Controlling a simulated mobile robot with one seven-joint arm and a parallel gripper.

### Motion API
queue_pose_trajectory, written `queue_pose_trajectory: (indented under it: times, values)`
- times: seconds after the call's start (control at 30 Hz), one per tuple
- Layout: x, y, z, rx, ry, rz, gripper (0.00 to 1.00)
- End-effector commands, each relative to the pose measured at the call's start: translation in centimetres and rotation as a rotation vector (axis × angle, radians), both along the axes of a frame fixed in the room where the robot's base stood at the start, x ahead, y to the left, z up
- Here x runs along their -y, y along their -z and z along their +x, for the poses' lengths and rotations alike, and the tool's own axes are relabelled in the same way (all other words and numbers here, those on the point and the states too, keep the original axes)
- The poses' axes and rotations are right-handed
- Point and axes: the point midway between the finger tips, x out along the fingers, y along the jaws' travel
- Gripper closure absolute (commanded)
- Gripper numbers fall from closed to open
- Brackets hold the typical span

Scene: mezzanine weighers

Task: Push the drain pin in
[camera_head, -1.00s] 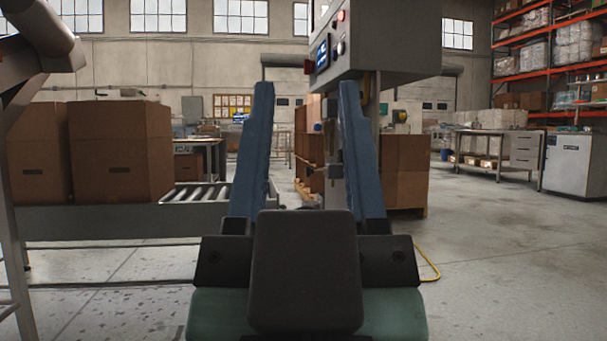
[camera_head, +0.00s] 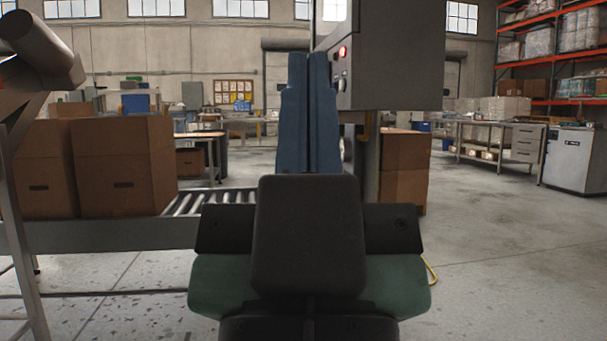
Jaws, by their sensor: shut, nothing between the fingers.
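My gripper (camera_head: 308,58) stands in the middle of the view, its two blue fingers shut together with nothing between them. The fingers point up and away, in front of the grey machine cabinet (camera_head: 400,60). The cabinet hangs at upper right of the fingers and carries a lit red button (camera_head: 342,52) on its left face. I cannot make out the drain pin. My fingers and the dark gripper body hide the area under and left of the cabinet.
Brown boxes (camera_head: 122,165) stand on a roller conveyor (camera_head: 100,233) at left, beside a metal frame (camera_head: 25,240). Another brown box (camera_head: 404,180) stands behind the cabinet's post. A workbench (camera_head: 500,140) and white cabinet (camera_head: 572,158) are farther right. The right floor is open.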

Motion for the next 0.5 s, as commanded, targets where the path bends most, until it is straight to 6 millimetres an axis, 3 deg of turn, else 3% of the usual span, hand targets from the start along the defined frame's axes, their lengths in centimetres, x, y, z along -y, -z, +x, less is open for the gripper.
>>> queue_pose_trajectory:
  times: [0.03,0.2,0.4,0.5]
  values:
    - [0.0,-3.7,0.0,0.000,-0.001,0.001,1.00]
    - [0.0,-9.6,0.0,-0.001,-0.003,0.003,1.00]
    - [0.0,-15.3,0.0,-0.001,-0.005,0.003,1.00]
    - [0.0,-16.5,0.0,-0.001,-0.006,0.004,1.00]
